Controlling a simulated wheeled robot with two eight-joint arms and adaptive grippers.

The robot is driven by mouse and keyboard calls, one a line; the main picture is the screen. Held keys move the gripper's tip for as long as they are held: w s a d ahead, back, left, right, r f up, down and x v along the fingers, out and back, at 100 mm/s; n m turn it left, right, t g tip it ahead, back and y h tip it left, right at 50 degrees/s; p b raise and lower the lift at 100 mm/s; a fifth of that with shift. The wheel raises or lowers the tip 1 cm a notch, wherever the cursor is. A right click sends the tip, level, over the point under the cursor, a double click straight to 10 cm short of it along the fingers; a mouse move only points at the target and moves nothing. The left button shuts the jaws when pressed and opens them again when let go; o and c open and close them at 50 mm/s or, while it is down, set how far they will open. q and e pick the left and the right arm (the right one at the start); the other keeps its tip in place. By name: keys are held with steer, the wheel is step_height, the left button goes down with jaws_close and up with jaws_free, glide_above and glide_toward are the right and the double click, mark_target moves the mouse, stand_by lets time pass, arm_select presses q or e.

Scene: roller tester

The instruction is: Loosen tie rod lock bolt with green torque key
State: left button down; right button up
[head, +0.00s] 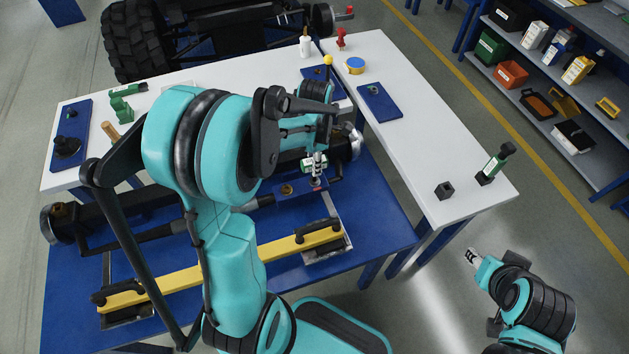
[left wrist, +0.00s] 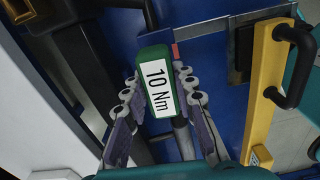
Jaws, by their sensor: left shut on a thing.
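My left gripper (head: 316,163) is shut on a green torque key (head: 307,166). In the left wrist view the key (left wrist: 158,80) shows a white "10 Nm" label, with the fingers (left wrist: 155,100) on both sides of it. The gripper is over the blue fixture table (head: 380,225), near the right end of the dark tie rod assembly (head: 160,232). A brass-coloured round part (head: 287,189) sits just left of the gripper; it also shows in the left wrist view (left wrist: 20,10). The lock bolt cannot be made out clearly. My right gripper (head: 472,257) is empty, off the table at lower right.
A yellow bar with black handles (head: 220,270) lies along the fixture's front. Shelves (head: 560,90) stand at far right.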

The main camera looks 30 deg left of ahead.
arm_select(q)
steer(key=shift+r, duration=0.15)
steer(key=shift+r+p, duration=1.15)
steer(key=shift+r, duration=0.2)
steer(key=shift+r, duration=0.1)
step_height(320, 180, up, 4)
steer(key=p, duration=0.3)
steer(key=m, duration=0.4)
steer(key=shift+m, duration=1)
